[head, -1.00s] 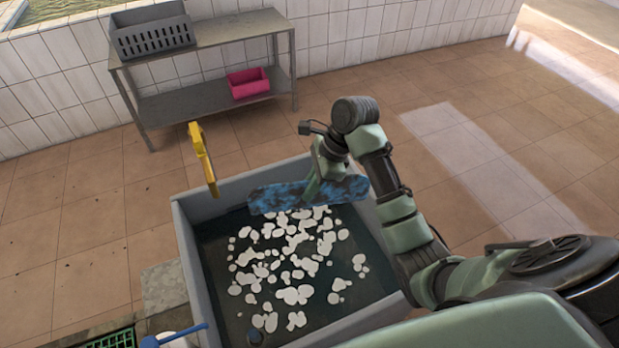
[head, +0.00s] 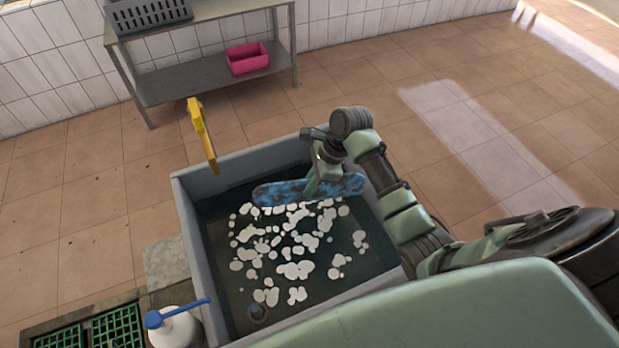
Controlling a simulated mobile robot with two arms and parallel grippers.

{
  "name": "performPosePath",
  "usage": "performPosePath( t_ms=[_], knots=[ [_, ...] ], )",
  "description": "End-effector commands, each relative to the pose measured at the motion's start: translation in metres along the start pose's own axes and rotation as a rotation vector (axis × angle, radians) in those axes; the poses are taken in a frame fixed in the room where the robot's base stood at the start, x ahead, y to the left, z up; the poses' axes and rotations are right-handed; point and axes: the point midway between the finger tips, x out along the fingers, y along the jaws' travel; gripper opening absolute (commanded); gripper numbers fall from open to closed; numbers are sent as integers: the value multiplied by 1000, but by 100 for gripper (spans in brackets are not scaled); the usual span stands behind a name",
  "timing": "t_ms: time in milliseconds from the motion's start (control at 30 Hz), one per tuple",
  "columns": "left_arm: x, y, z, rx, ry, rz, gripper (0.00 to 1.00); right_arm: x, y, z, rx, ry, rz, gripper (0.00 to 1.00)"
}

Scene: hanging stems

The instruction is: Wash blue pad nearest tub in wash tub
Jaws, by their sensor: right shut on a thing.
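The wash tub (head: 184,214) is a grey square basin holding dark water with several patches of white foam. My right gripper (head: 318,188) is shut on the blue pad (head: 285,192), a long mottled blue piece with dark patches and rounded ends. The pad is held lengthwise across the far part of the tub, over the foam. I cannot tell whether its lower edge touches the water. My right arm reaches in from the right over the tub's right wall. My left gripper is not in view.
A yellow piece (head: 202,135) stands up at the tub's far left rim. A metal shelf (head: 200,80) at the back holds a grey crate (head: 150,14) and a pink bin (head: 247,59).

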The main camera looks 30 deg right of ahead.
Motion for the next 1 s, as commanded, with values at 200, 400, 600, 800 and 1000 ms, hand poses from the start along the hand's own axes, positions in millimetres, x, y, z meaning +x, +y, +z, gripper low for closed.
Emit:
performPosePath(
  t_ms=[200, 400, 600, 800, 1000],
  knots=[
    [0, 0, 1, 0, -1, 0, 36, 21, 0, -9, 0, 1, 1, 0],
    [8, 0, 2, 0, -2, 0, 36, 41, 0, -17, 0, 0, 1, 0],
    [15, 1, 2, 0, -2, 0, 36, 60, 0, -25, 0, 0, 1, 0],
    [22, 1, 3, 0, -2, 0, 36, 78, 0, -32, 0, 0, 0, 0],
    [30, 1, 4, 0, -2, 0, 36, 96, 0, -40, 0, 0, 0, 0]
  ],
)
